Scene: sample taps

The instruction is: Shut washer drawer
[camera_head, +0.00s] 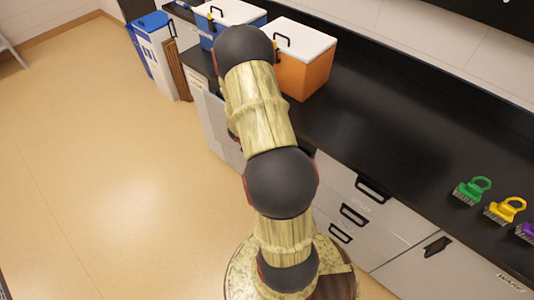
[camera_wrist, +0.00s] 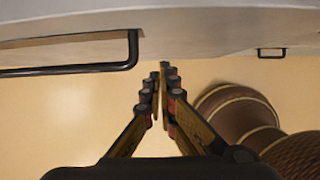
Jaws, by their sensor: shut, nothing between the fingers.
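My gripper (camera_wrist: 160,75) is shut and empty in the wrist view, its fingertips together just below a pale front panel (camera_wrist: 215,28). A thick black bar handle (camera_wrist: 75,68) is on that front to the left of the fingers, apart from them. A smaller black handle (camera_wrist: 271,52) is farther right. I cannot tell which front is the washer drawer, or how far it is open. In the head view, a stack of pale drawers (camera_head: 372,213) with black handles is right of my arm, which hides part of the cabinet row and my gripper.
The black counter (camera_head: 390,130) holds an orange cooler (camera_head: 303,72), a blue cooler (camera_head: 205,38) and green (camera_head: 472,191), yellow (camera_head: 505,210) and purple (camera_head: 526,233) brushes. The tan floor (camera_head: 100,180) at left is clear.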

